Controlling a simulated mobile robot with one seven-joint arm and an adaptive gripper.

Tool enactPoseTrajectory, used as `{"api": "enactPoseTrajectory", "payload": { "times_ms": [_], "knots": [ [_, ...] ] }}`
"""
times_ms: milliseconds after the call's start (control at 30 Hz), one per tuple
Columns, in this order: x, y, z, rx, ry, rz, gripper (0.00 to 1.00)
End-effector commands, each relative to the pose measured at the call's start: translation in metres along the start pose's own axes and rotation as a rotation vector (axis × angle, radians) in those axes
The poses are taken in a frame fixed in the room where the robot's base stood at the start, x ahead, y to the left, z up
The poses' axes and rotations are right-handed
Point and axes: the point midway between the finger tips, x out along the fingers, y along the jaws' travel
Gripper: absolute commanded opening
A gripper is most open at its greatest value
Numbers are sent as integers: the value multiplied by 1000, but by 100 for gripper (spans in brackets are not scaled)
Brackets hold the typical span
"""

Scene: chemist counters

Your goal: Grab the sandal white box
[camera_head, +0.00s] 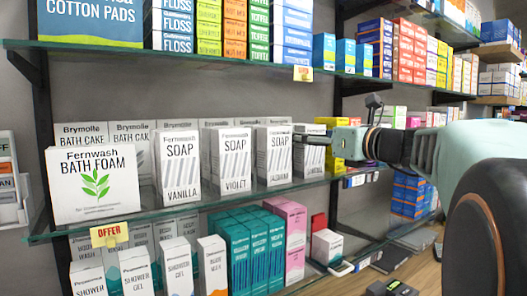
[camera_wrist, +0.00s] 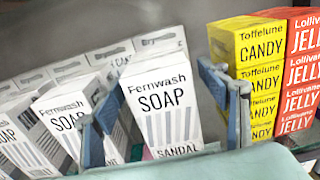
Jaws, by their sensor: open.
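The white sandal soap box (camera_wrist: 162,105), labelled Fernwash SOAP SANDAL, stands upright in the wrist view between the two fingers of my gripper (camera_wrist: 163,78). The fingers are open, one along each side of the box, and I cannot tell if either touches it. In the head view the sandal box (camera_head: 309,160) is at the right end of the soap row on the middle glass shelf. My gripper (camera_head: 312,137) reaches in from the right and hides part of it.
Similar white soap boxes (camera_head: 273,155) stand close on the left, with more behind. Yellow candy boxes (camera_wrist: 252,85) and red jelly boxes (camera_wrist: 300,75) stand to the right. A glass shelf (camera_head: 190,47) runs above. A white bath foam box (camera_head: 95,200) is at the far left.

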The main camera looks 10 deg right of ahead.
Motion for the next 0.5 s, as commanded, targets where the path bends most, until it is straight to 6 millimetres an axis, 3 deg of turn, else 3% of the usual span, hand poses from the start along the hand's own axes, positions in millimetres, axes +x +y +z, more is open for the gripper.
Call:
{"api": "enactPoseTrajectory", "payload": {
  "times_ms": [233,500],
  "knots": [
    [0,0,0,0,0,-1,67],
    [0,0,0,0,0,-1,37]
  ]
}}
